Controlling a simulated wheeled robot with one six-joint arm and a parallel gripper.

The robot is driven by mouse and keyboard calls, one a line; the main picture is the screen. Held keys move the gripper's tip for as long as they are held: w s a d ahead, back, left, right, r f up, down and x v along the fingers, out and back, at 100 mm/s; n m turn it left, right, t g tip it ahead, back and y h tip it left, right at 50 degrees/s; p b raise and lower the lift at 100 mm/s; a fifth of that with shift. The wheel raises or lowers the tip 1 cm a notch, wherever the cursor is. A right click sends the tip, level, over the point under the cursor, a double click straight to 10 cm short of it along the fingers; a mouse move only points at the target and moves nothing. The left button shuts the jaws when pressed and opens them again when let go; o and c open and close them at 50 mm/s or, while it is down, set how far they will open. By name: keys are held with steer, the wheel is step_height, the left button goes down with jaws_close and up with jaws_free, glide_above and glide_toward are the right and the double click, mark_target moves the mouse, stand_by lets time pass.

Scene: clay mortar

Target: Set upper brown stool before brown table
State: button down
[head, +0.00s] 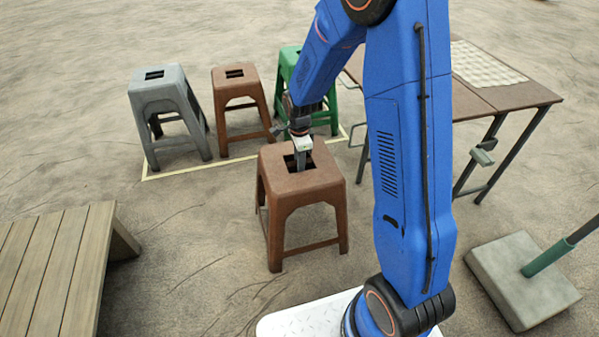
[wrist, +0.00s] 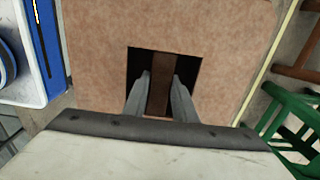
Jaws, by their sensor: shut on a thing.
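A brown stool (head: 322,180) stands upright in the middle of the head view, in front of a row of stools. My gripper (head: 300,165) reaches down into the square hole in its seat. In the wrist view, the two fingers (wrist: 159,85) are shut on the bar across the hole, one on each side, and the seat (wrist: 218,40) fills the upper middle. I cannot tell whether its feet touch the ground. A second brown stool (head: 235,82) stands in the row behind. The brown table (head: 515,95) is at the right, partly hidden by my arm.
A grey stool (head: 160,92) and a green stool (head: 287,62) flank the rear brown one, inside a pale line (head: 185,171) on the ground. A wooden platform (head: 50,260) is at lower left. A stone base with a pole (head: 500,275) is at lower right. A checkered cloth (head: 480,65) lies on the table.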

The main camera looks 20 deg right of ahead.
steer(key=shift+f, duration=1.9)
steer(key=c, duration=1.5)
jaws_free()
steer(key=shift+o, duration=0.2)
